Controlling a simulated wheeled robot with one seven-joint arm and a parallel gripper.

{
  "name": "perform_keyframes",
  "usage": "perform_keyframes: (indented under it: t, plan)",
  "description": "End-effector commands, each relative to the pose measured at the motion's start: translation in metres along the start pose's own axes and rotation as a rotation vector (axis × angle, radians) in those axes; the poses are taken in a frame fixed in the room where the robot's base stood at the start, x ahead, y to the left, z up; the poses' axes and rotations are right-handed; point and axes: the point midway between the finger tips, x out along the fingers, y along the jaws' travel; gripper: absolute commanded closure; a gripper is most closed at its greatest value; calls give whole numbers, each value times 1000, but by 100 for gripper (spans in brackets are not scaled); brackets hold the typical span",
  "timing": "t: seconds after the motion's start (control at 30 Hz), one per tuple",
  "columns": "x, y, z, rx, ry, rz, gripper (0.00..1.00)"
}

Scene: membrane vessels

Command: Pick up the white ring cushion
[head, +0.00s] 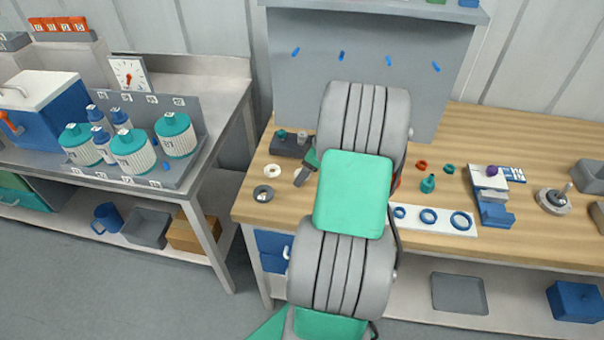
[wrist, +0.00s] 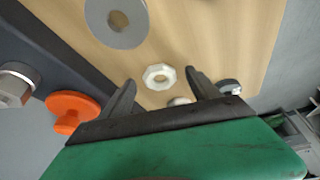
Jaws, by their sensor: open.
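A white ring (head: 267,172), taken as the ring cushion, lies flat on the left end of the wooden bench in the head view. In the wrist view a pale, faceted ring (wrist: 148,77) lies on the wood between my fingertips as seen from the camera; it looks like the same ring. My gripper (head: 300,179) is to the right of the ring in the head view, pointing down, with nothing held. In the wrist view my gripper (wrist: 160,76) has its two dark fingers spread apart. The ring appears beyond the fingertips, not touched; the exact height gap cannot be told.
A dark block (head: 284,149) with small fittings stands behind. In the wrist view an orange knob (wrist: 72,112) is left of my fingers. My arm hides the bench's middle.

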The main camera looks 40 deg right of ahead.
Motion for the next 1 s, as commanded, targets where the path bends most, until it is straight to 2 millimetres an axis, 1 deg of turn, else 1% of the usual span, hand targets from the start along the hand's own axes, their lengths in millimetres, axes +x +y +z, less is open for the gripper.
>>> perform_keyframes:
  t: [0.1,0.87,1.0]
  plan:
    - [0,0,0,0,0,0,30]
    - [0,0,0,0,0,0,92]
    - [0,0,0,0,0,0,93]
